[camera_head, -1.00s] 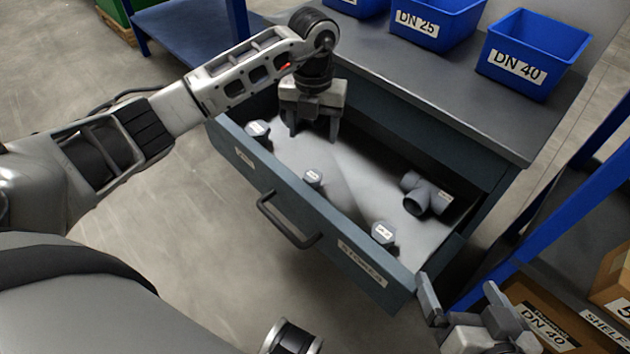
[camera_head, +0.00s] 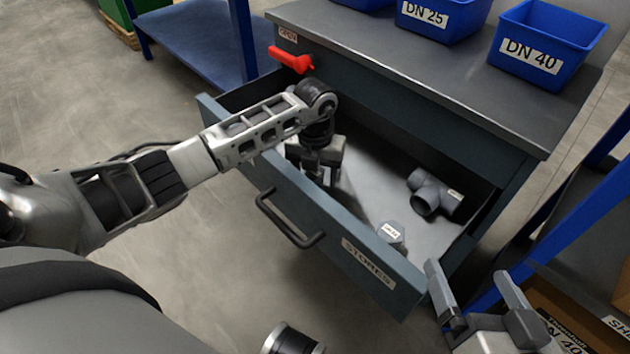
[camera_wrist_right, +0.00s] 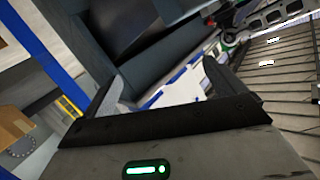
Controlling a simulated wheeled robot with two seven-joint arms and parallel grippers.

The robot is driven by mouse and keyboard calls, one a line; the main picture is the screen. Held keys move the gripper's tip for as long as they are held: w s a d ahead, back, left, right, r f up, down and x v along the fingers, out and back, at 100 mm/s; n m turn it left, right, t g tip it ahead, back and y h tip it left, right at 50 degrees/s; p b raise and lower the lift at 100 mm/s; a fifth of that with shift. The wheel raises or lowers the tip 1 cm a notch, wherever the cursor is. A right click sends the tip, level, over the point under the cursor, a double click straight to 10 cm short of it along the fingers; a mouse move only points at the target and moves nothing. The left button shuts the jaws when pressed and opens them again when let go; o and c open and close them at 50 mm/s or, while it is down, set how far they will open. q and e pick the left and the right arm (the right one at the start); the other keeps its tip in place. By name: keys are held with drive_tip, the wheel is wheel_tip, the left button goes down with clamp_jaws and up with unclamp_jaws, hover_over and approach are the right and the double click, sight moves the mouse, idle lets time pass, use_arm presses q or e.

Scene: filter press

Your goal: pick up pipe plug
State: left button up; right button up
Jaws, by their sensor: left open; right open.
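The open drawer (camera_head: 352,252) holds grey pipe fittings. A labelled capped fitting (camera_head: 391,233) stands by the front wall at the right; I cannot tell whether it is the pipe plug. My left gripper (camera_head: 318,178) is open and points down inside the drawer near the front wall. A small labelled fitting seen there earlier is now mostly hidden by this gripper, and I cannot tell whether the fingers are around it. My right gripper (camera_head: 478,288) is open and empty, outside the drawer at the lower right; its fingers also show in the right wrist view (camera_wrist_right: 162,88).
A grey tee fitting (camera_head: 433,193) lies at the drawer's right. Blue bins (camera_head: 545,45) stand on the cabinet top (camera_head: 440,85). A red handle (camera_head: 291,59) is on the cabinet front. A blue-framed shelf with cardboard boxes (camera_head: 560,320) is at the right.

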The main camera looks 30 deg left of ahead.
use_arm(q)
drive_tip(key=shift+f, duration=0.1)
drive_tip(key=c, duration=1.1)
